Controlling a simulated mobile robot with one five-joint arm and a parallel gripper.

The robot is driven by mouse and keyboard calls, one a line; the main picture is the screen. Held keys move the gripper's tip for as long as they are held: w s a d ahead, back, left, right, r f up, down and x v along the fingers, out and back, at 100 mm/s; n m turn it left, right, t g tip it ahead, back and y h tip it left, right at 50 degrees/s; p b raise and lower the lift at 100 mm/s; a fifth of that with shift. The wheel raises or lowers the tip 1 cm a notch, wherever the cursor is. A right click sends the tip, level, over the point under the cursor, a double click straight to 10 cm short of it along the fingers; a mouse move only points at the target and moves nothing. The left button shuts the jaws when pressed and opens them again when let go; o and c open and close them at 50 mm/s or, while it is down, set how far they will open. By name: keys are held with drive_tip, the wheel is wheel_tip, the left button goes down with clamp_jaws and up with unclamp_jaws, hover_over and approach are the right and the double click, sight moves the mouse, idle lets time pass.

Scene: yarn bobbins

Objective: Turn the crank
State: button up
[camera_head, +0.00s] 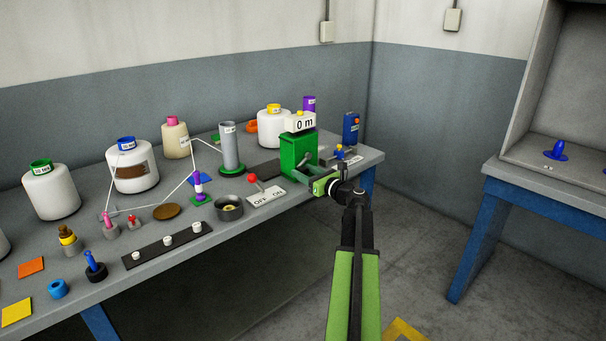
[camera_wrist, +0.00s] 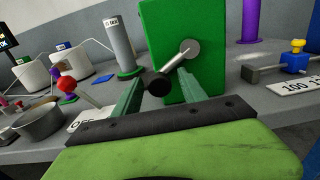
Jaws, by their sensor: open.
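The crank is on the face of a green box (camera_head: 298,152), whose top display reads "0 m". In the wrist view, the crank's grey metal arm (camera_wrist: 176,60) slants down and left from its hub to a black knob (camera_wrist: 157,84). The green box (camera_wrist: 165,25) fills the middle behind it. My gripper (camera_wrist: 159,76) is open, with its two green fingers pointing at the box. The knob appears between the fingers; I cannot tell whether either touches it. In the head view, my gripper (camera_head: 308,179) is close to the box's front, and the crank is hard to make out.
A lever with a red knob (camera_head: 252,178) and an OFF/ON plate stands left of the box. A metal cup (camera_head: 229,207) and a grey cylinder (camera_head: 230,147) are farther left. A blue-and-yellow piece (camera_wrist: 296,58) is to the right. The table's front edge is close by.

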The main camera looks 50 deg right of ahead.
drive_tip(key=shift+c, duration=0.2)
clamp_jaws()
idle(1.2)
